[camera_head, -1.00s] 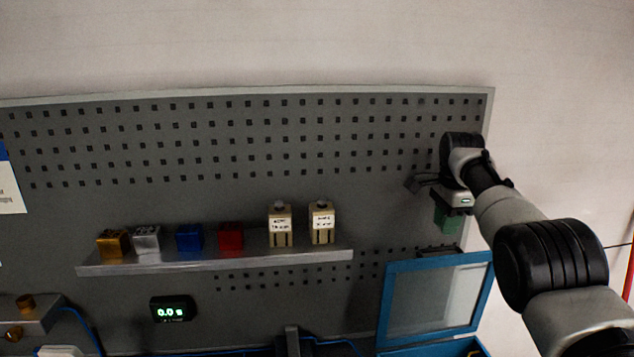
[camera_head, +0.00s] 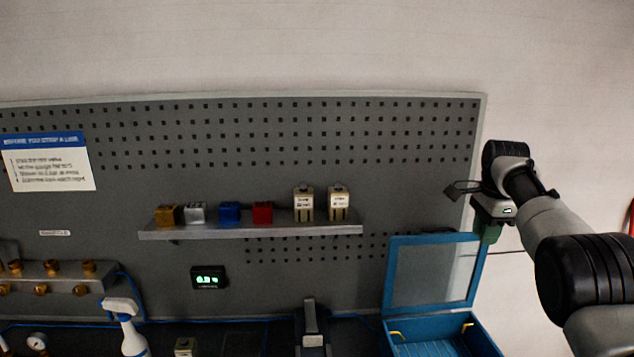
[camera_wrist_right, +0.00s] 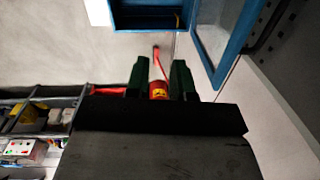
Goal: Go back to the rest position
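My right gripper (camera_head: 488,232) hangs at the right edge of the pegboard, above and right of the blue box's raised lid. In the right wrist view its two green fingers (camera_wrist_right: 161,75) stand apart with a gap between them, so it is open. Nothing is held between them; a red cylinder with a yellow label (camera_wrist_right: 158,90) shows in the gap, seemingly farther off. My left gripper is in neither view.
The blue box (camera_head: 437,336) stands open below my right arm, its clear lid (camera_head: 433,272) upright. A shelf (camera_head: 250,232) holds coloured cubes and two beige blocks. A white spray bottle (camera_head: 127,328) and brass fittings (camera_head: 41,290) are at left.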

